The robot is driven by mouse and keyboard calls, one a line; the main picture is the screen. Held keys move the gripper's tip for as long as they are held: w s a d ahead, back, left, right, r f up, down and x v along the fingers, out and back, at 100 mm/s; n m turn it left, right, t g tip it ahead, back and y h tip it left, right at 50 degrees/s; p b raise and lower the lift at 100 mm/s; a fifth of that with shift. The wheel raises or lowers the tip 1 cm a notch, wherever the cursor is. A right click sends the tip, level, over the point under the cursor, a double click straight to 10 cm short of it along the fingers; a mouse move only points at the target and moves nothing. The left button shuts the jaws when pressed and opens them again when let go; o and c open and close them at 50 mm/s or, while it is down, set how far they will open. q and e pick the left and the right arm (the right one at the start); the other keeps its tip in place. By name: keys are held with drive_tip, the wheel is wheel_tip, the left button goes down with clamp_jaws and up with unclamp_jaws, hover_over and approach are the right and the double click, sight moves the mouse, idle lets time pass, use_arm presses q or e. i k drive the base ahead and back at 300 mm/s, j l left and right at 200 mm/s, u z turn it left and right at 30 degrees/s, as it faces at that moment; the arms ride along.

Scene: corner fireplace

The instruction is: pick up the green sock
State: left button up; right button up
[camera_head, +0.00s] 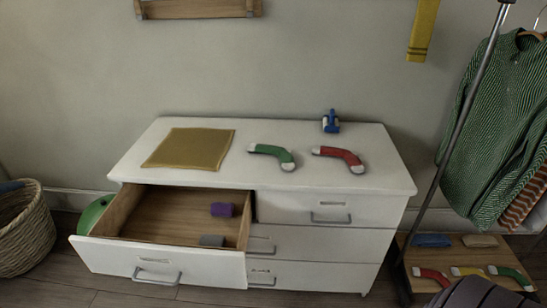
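A green sock (273,154) with pale toe and heel ends lies on top of the white dresser (325,192), right of the middle. A red sock (341,157) with pale ends lies just to its right, apart from it. Another green sock (511,275) lies at the right end of the low wooden shelf under the hanging clothes. Neither of my grippers is in view.
A mustard cloth (190,149) and a small blue toy (331,122) are on the dresser top. The upper left drawer (160,260) stands open with purple and grey items inside. A wicker basket (22,230) stands left; a clothes rack (460,125) stands right.

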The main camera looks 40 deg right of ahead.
sight(287, 162)
drive_tip(key=l+u, duration=0.2)
drive_tip(key=l, duration=1.25)
drive_tip(key=l+u, duration=0.25)
drive_tip(key=l, duration=1.15)
